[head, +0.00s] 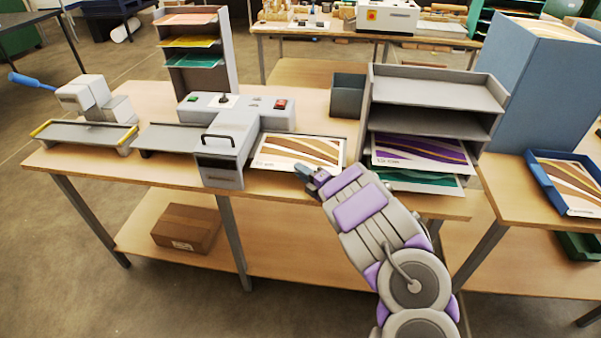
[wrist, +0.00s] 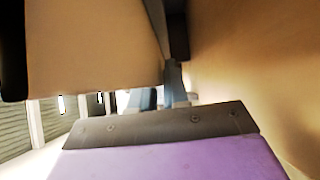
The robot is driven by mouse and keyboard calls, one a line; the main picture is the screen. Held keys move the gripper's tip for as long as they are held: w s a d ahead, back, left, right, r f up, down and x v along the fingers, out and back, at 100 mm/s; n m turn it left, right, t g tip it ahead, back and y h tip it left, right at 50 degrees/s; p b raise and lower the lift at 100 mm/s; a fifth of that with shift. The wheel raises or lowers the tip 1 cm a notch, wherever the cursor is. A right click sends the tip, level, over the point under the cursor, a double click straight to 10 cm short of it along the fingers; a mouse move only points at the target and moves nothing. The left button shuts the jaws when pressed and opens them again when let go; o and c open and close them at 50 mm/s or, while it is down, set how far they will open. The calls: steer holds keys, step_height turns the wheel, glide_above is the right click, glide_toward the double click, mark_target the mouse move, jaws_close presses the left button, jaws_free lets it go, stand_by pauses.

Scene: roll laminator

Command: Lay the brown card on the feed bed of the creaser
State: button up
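A brown-striped card (head: 298,153) lies flat on the bed to the right of the grey middle machine (head: 222,150), which has a red button and a black front handle. A smaller machine with a blue lever (head: 88,98) and a yellow-edged bed (head: 82,134) stands at the left; that bed is empty. I cannot tell for sure which machine is the creaser. My gripper (head: 311,177) is at the card's front right edge; its fingers are small and partly hidden. The wrist view shows pale tan surfaces close up, and I cannot tell whether the fingers hold the card.
A grey shelf tray (head: 437,92) with purple and green cards stands right of my gripper. A blue tray (head: 536,172) on the right table holds another brown-striped card (head: 567,184). A coloured-card rack (head: 228,60) stands behind. A box (head: 186,228) sits on the lower shelf.

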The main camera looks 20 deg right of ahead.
steer(key=shift+o, duration=0.8)
steer(key=shift+d, duration=0.1)
steer(key=shift+o, duration=0.6)
steer(key=shift+a+r, duration=0.15)
steer(key=shift+a, duration=0.8)
steer(key=d+p+v, duration=0.1)
steer(key=v, duration=1.1)
steer(key=shift+p, duration=0.35)
